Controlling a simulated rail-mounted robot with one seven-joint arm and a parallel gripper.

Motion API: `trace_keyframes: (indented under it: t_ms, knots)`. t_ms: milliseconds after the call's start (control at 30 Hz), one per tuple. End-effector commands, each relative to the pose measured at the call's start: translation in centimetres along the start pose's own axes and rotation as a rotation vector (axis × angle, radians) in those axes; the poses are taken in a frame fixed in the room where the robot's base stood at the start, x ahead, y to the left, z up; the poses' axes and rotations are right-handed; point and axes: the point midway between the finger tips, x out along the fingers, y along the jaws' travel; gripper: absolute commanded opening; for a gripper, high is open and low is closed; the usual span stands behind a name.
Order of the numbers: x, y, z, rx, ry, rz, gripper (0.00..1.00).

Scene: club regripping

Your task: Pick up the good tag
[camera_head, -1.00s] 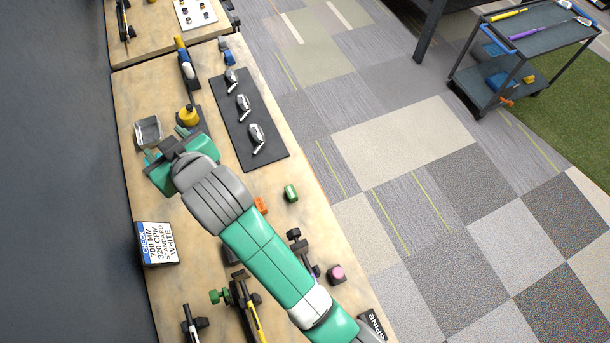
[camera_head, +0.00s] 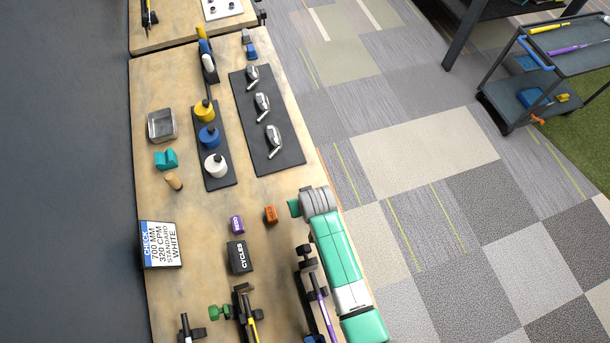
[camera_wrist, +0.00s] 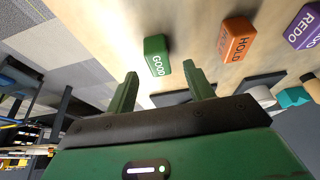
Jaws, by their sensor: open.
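The good tag (camera_wrist: 157,58) is a small green block lettered GOOD, lying on the wooden bench top in the wrist view. My gripper (camera_wrist: 160,74) is open, with its two green fingers pointing toward the tag. The tag sits just beyond the fingertips, roughly between their lines, and nothing is held. In the head view my arm reaches along the bench's right edge and its wrist covers the tag's area. A small green patch there cannot be told as tag or gripper.
The orange hold tag (camera_wrist: 237,38) and purple redo tag (camera_wrist: 304,28) lie to the right of the good tag. A black cycles block (camera_head: 239,257), clamps with clubs (camera_head: 246,318) and a dark mat with club heads (camera_head: 267,125) are on the bench (camera_head: 200,285). Floor lies beyond its right edge.

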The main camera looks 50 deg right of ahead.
Motion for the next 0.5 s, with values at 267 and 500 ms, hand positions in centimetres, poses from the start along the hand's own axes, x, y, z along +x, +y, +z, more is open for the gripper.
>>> trace_keyframes:
  t_ms: [267, 500]
  knots:
    - [4.2, 0.1, -0.2, 0.0, 0.0, 0.001, 0.53]
    - [4.4, 0.1, -0.2, 0.0, 0.001, 0.0, 0.53]
